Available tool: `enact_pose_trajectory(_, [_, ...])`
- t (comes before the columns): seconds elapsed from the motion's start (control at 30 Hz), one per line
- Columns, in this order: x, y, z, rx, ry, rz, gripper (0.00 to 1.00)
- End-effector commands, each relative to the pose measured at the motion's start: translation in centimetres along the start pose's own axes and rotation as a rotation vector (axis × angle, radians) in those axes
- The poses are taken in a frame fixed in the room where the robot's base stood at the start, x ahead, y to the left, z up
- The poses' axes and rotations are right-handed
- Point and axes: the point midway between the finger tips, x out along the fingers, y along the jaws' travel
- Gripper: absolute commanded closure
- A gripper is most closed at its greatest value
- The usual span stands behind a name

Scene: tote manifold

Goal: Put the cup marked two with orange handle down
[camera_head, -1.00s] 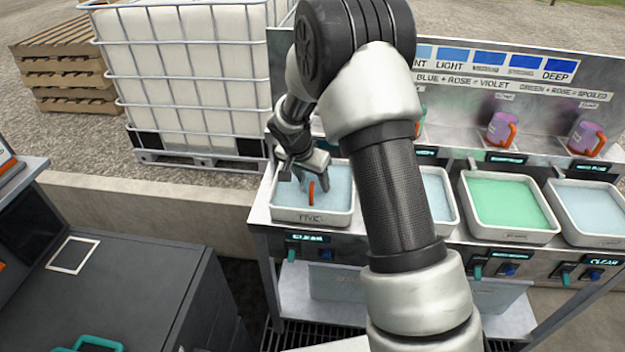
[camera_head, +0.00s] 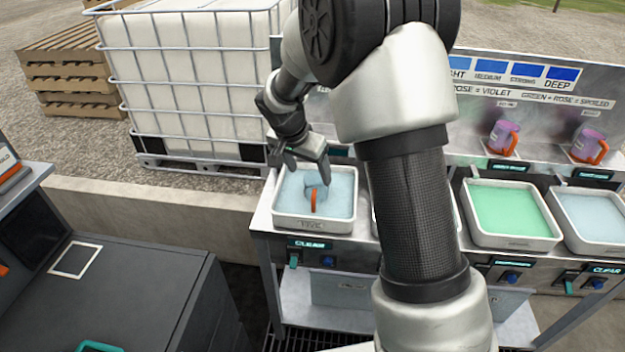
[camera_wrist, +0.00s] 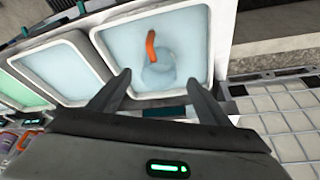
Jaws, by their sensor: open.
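A pale, see-through cup with an orange handle (camera_head: 313,203) is in the leftmost tray, in pale blue liquid. The number on the cup cannot be read. The cup (camera_wrist: 158,72) also shows in the wrist view, beyond my fingers, with the handle on its far side. My gripper (camera_head: 308,170) is open and empty, just above and behind the cup in the head view. In the wrist view my gripper (camera_wrist: 160,78) has its fingers spread wide, apart from the cup.
A green-filled tray (camera_head: 512,240) and another pale blue one (camera_head: 597,246) stand to the right. Violet cups with orange handles (camera_head: 503,139) sit on the back ledge. A caged white tank (camera_head: 190,80) stands behind left. My arm hides the middle of the bench.

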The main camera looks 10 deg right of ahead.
Motion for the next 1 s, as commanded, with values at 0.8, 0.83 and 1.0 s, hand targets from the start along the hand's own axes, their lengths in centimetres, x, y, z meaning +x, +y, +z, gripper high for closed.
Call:
enact_pose_trajectory(0.8, [-22.4, 16.9, 5.9, -0.399, 0.027, -0.188, 0.29])
enact_pose_trajectory(0.83, [-23.0, 17.8, 6.7, -0.427, 0.034, -0.201, 0.29])
enact_pose_trajectory(1.0, [-24.9, 21.2, 10.8, -0.562, 0.073, -0.267, 0.29])
